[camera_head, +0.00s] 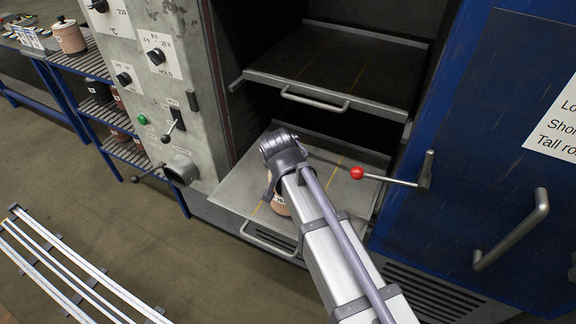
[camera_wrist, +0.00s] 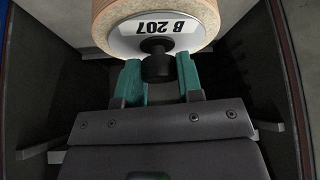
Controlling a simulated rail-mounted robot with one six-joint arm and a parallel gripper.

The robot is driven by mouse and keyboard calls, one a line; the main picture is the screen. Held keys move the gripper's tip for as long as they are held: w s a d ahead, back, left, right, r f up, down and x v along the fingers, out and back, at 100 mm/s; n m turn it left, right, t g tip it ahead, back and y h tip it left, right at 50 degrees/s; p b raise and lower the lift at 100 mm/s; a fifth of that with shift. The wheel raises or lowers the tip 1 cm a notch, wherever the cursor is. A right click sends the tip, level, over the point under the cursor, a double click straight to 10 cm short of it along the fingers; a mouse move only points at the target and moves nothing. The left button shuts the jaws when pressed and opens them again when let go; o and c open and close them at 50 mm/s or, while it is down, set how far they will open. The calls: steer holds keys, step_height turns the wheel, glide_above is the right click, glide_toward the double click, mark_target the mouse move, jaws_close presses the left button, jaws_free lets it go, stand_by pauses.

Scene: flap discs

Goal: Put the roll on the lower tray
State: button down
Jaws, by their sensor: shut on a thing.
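The roll (camera_wrist: 155,14) is tan with a pale end plate labelled B 207 and a dark stub at its middle. In the wrist view my gripper (camera_wrist: 159,72) has its teal fingers on either side of that stub, shut on it. In the head view the roll (camera_head: 279,205) shows only in part, low behind my arm and over the lower tray (camera_head: 236,186). My gripper's fingers are hidden there by my wrist. I cannot tell whether the roll touches the tray. The lower tray is a grey plate with yellow lines and a front handle, drawn forward in the oven opening.
An upper tray (camera_head: 345,65) with a handle sits above the lower one. A blue door (camera_head: 475,120) stands open at the right, with a red-knobbed lever (camera_head: 357,173) sticking out over the lower tray. Control panel (camera_head: 150,75) and a rack (camera_head: 95,100) with more rolls are at the left.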

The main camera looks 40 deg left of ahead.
steer(key=shift+r, duration=0.2)
steer(key=shift+f, duration=0.2)
steer(key=c, duration=0.8)
jaws_free()
steer(key=p+v, duration=1)
steer(key=v, duration=0.2)
steer(key=shift+r+p, duration=0.2)
steer(key=shift+p, duration=0.1)
